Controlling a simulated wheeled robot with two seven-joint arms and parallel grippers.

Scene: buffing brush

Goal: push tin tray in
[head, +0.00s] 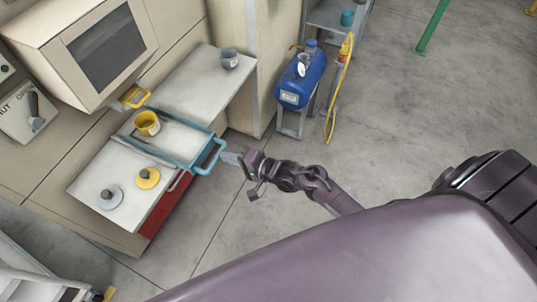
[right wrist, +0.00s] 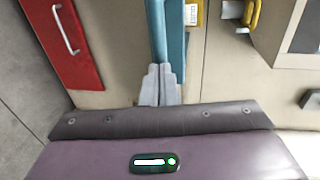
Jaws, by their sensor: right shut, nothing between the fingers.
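The tin tray is a flat pale tray with a blue frame (head: 186,164), set between two white worktop sections at the machine. Its blue loop handle (head: 210,157) sticks out past the front edge. A yellow cup (head: 147,124) stands on the tray. My right gripper (head: 229,157) is shut and empty, its grey fingertips just in front of the handle; I cannot tell whether they touch it. In the right wrist view, the shut fingers (right wrist: 160,85) point at the narrow blue edge of the tray (right wrist: 168,35). My left gripper is out of view.
A grey cup (head: 229,59) stands on the far worktop. Grey and yellow knobbed discs (head: 148,177) lie on the near worktop, above a red drawer (right wrist: 62,45). A blue tank (head: 301,80) stands to the right. The floor around my right arm is clear.

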